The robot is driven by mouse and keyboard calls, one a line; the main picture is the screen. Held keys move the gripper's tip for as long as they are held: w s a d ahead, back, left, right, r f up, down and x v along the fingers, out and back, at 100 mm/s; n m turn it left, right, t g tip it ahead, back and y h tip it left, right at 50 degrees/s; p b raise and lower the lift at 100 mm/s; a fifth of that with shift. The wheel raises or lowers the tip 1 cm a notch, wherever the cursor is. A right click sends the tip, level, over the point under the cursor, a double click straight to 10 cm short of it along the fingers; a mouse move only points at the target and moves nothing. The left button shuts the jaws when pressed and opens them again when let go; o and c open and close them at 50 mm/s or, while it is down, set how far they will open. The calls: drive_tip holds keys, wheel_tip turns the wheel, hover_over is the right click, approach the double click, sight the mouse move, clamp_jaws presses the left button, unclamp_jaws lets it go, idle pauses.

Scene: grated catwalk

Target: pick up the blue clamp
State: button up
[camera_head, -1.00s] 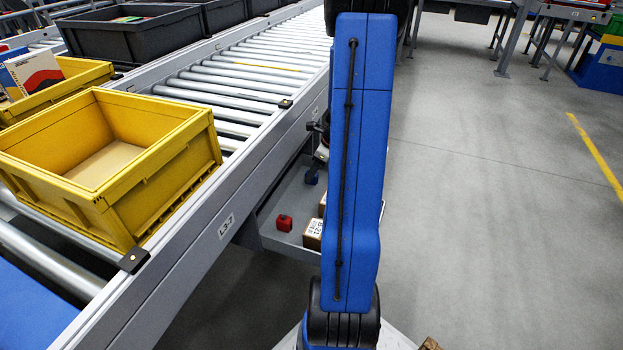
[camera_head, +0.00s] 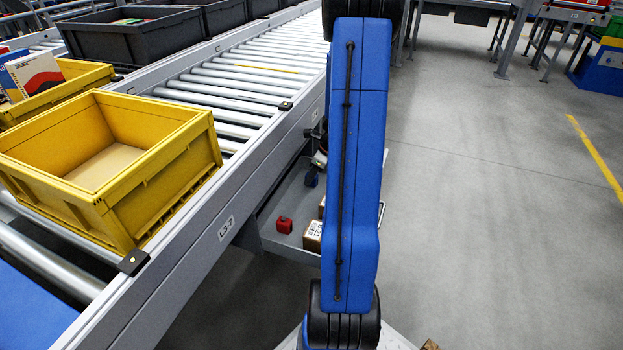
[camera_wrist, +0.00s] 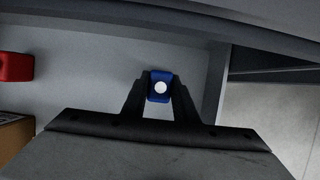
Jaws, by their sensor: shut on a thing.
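The blue clamp (camera_wrist: 160,77) shows in the wrist view as a small blue block with a round white spot. It sits between the two black fingers of my gripper (camera_wrist: 161,92), which is shut on it. A pale grey shelf surface lies behind it; I cannot tell whether the clamp touches it. In the head view a small dark blue bit, likely the clamp (camera_head: 311,180), shows over the grey shelf, beside my blue arm. My arm hides most of my gripper there.
A red block (camera_head: 284,225) and a labelled cardboard box (camera_head: 313,235) sit on the low grey shelf (camera_head: 274,240). The roller conveyor (camera_head: 235,90) runs above it, with a yellow crate (camera_head: 185,170) on it.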

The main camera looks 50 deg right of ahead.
wheel_tip(320, 180, up, 12)
drive_tip(key=s+d, duration=0.2)
drive_tip(key=s, duration=0.3)
drive_tip(key=s+d, duration=0.2)
drive_tip(key=s, duration=0.4)
drive_tip(key=s+d, duration=0.3)
drive_tip(key=s, duration=0.2)
drive_tip(key=shift+s, duration=0.35)
drive_tip(key=shift+a, duration=0.1)
